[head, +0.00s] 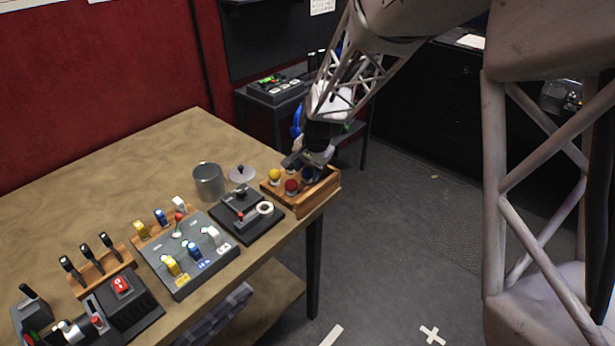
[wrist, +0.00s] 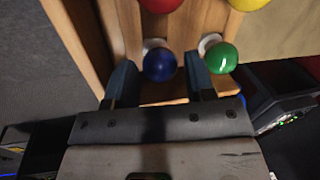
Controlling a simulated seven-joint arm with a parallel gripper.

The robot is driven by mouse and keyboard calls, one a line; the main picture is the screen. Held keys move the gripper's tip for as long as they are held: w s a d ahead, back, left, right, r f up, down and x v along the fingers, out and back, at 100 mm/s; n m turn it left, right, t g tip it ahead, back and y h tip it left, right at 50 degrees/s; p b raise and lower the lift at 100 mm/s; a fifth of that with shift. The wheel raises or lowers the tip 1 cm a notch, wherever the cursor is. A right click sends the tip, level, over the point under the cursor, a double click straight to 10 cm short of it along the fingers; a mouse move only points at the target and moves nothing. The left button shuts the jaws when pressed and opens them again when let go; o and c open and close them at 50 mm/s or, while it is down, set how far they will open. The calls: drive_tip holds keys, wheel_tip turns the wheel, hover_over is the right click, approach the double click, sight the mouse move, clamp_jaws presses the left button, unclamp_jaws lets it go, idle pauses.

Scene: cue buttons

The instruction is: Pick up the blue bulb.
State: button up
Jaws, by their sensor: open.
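The blue bulb (wrist: 160,65) stands in a wooden box (wrist: 75,40) with its white base toward the box. In the wrist view it lies between the two fingertips of my gripper (wrist: 160,78), which is open, with one finger on each side. The right finger sits between the blue bulb and the green bulb (wrist: 221,58). I cannot tell whether the fingers touch the blue bulb. In the head view, my gripper (head: 308,160) is over the back of the box (head: 315,200), and the blue bulb (head: 308,174) shows just below it.
A red bulb (head: 291,186) and a yellow bulb (head: 274,175) stand in the same box. A black device with a tape roll (head: 264,208), a metal can (head: 209,181) and a switch panel (head: 187,255) stand left on the table (head: 130,180). The table edge is close to the box.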

sight(307, 169)
drive_tip(key=shift+w+a+f, duration=0.15)
drive_tip(key=shift+f, duration=0.8)
drive_tip(key=c, duration=0.7)
drive_tip(key=shift+r, duration=0.1)
drive_tip(key=shift+r, duration=4.95)
drive_tip(key=shift+a, duration=0.15)
drive_tip(key=s+a+n, duration=0.2)
drive_tip(key=s+a, duration=0.1)
drive_tip(key=a, duration=0.1)
drive_tip(key=s+a+f+n, duration=0.1)
drive_tip(key=s+a+n, duration=0.1)
drive_tip(key=s+a, duration=0.1)
drive_tip(key=s+a+n+g, duration=0.1)
drive_tip(key=s+a+n, duration=0.1)
drive_tip(key=s+a, duration=0.2)
drive_tip(key=shift+s+a+f, duration=0.3)
drive_tip(key=shift+s+f, duration=0.05)
drive_tip(key=shift+s, duration=0.1)
